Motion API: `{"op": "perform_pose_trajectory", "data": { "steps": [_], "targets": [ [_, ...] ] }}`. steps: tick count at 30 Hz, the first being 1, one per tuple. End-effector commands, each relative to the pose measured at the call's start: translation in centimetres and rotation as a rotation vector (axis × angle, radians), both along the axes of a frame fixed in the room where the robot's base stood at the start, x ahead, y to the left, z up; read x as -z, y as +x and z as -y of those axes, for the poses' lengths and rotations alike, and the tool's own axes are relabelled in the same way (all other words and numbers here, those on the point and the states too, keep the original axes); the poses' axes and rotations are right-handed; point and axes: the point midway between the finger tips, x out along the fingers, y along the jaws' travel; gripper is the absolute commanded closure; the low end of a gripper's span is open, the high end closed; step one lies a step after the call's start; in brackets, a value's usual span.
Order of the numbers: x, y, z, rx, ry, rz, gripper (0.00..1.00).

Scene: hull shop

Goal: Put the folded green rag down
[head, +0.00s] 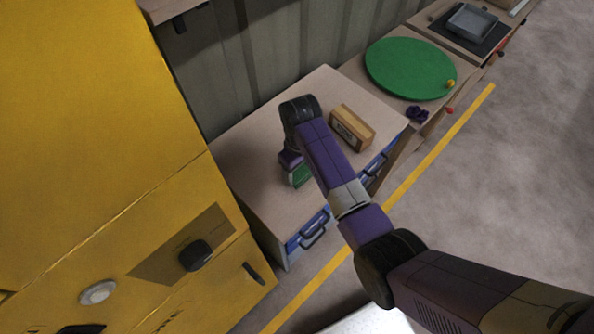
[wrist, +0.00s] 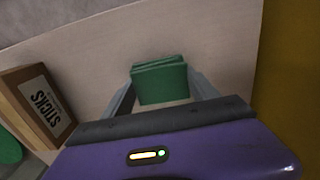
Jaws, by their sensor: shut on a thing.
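The folded green rag (wrist: 160,82) is held between the two fingers of my gripper (wrist: 162,92) in the wrist view. In the head view the rag (head: 301,174) shows as a small green patch below my gripper (head: 295,170), partly hidden by my arm. My gripper is shut on the rag over the left part of a light wooden bench top (head: 245,150). I cannot tell whether the rag touches the bench top.
A wooden box (head: 352,128) stands on the bench to the right; its label reads "STICKS" in the wrist view (wrist: 38,105). A yellow cabinet (head: 100,130) stands at the left. A round green board (head: 410,68) lies farther right. Bare bench top surrounds the rag.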

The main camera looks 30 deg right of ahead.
Motion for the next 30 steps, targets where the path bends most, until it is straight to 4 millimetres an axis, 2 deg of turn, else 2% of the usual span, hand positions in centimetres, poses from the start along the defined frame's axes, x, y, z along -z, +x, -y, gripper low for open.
{"op": "perform_pose_trajectory", "data": {
  "steps": [1, 3, 16, 17, 19, 20, 30],
  "targets": [
    [1.37, -0.15, 0.09, 0.001, 0.0, -0.001, 0.77],
    [1.9, -0.24, 0.16, 0.001, 0.0, -0.001, 0.77],
    [2.12, -0.27, 0.18, 0.001, 0.0, 0.0, 0.77],
    [2.03, -0.26, 0.18, 0.001, 0.0, 0.0, 0.26],
    [2.02, -0.27, 0.18, 0.001, 0.0, 0.0, 0.12],
    [2.02, -0.27, 0.18, 0.001, 0.0, 0.0, 0.1],
    [1.77, -0.27, 0.17, 0.0, 0.0, 0.0, 0.1]
  ]
}}
